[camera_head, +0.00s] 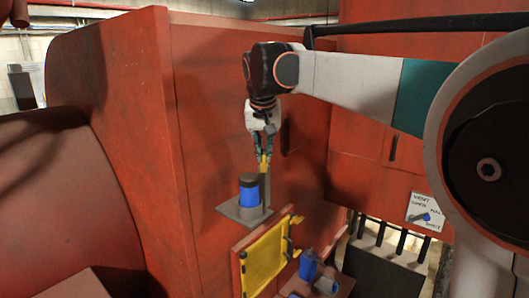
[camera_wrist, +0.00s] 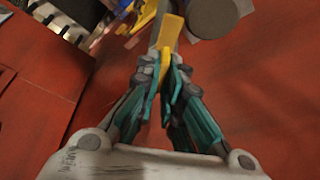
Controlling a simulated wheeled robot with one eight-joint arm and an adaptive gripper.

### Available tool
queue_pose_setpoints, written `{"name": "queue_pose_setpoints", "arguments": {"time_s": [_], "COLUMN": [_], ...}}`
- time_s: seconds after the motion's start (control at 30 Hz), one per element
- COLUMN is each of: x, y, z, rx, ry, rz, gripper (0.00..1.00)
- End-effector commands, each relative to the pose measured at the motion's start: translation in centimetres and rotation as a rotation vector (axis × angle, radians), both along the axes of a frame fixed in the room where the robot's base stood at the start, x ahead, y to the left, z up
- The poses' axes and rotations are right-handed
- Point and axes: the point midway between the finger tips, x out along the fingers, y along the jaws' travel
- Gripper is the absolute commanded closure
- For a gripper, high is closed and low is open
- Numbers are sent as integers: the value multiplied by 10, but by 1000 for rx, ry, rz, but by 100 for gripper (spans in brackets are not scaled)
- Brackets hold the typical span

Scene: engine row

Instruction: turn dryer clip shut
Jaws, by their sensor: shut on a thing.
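The dryer (camera_head: 249,196) is a blue canister with a dark round top, upright on a grey shelf (camera_head: 233,212) fixed to the red wall. A grey upright strip (camera_head: 267,188) stands just right of it. The yellow clip (camera_head: 264,164) is at the top of this strip; it also shows in the wrist view (camera_wrist: 171,32), beside the dryer's round top (camera_wrist: 212,15). My gripper (camera_head: 264,155) comes down from above and is shut on the yellow clip. In the wrist view its fingertips (camera_wrist: 166,62) close around the clip's near end and hide part of it.
Below the shelf is a yellow panel (camera_head: 266,256) on the wall. A white sign with a blue knob (camera_head: 426,213) is at the right. The red wall left of the dryer is bare.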

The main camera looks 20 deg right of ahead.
Motion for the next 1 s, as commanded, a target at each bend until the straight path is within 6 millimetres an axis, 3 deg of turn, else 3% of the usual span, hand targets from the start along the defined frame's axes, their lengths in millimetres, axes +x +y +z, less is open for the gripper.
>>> {"name": "queue_pose_setpoints", "arguments": {"time_s": [0.5, 1.0], "x": [2, 3], "y": [3, 3], "z": [1, 1], "rx": [0, 0], "ry": [-2, -2], "rz": [-443, -634], "gripper": [100, 100]}}
